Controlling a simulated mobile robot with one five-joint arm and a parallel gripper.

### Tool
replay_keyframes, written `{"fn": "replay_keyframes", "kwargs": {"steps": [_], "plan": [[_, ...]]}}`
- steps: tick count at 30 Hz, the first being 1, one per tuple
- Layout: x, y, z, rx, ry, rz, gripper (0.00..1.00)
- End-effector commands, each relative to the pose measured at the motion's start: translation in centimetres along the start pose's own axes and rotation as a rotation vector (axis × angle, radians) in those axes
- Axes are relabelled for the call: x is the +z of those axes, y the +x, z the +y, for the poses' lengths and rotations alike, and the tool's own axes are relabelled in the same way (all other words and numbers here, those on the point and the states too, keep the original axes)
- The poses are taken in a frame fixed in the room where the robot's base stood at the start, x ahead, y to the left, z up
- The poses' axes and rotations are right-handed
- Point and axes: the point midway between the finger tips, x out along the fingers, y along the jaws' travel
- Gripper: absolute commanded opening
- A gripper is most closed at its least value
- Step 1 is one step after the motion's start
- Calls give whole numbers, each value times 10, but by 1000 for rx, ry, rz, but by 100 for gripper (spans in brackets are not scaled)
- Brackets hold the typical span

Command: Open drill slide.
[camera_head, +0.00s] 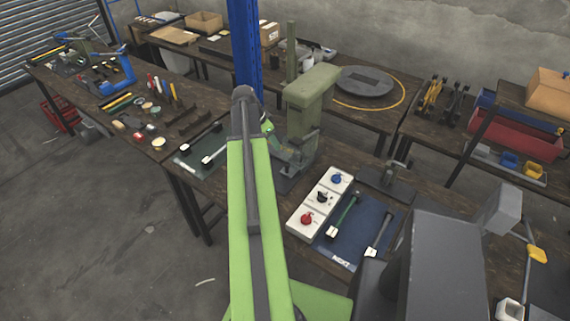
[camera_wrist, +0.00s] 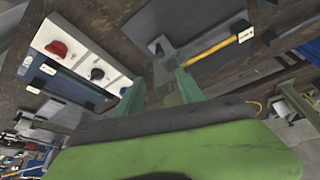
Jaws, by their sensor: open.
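The olive-green press-like machine (camera_head: 312,88) stands on the workbench in the head view, just right of the top of my arm. I cannot tell for sure which part is the drill slide. My gripper (camera_wrist: 158,82) shows in the wrist view with its two green fingers apart and nothing between them. In the head view my arm largely hides the gripper, which is near the machine's lower part. In the wrist view a yellow bar with a white label (camera_wrist: 244,34) lies on a dark plate beyond the fingers. Whether a finger touches anything is unclear.
A white panel with blue, black and red knobs (camera_head: 320,202) lies right of the machine. A blue mat (camera_head: 360,228) beside it holds white-ended tools. A green mat (camera_head: 203,148) with similar tools is left of my arm. A blue post (camera_head: 247,45) rises behind. Open floor lies left.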

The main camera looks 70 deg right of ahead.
Motion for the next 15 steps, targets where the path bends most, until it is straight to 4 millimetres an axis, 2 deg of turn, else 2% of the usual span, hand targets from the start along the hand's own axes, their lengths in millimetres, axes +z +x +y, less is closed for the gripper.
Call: {"fn": "replay_keyframes", "kwargs": {"steps": [5, 15], "plan": [[4, 31, -1, -1, -1, 0, 44], [6, 106, -1, 0, -2, 0, 44]]}}
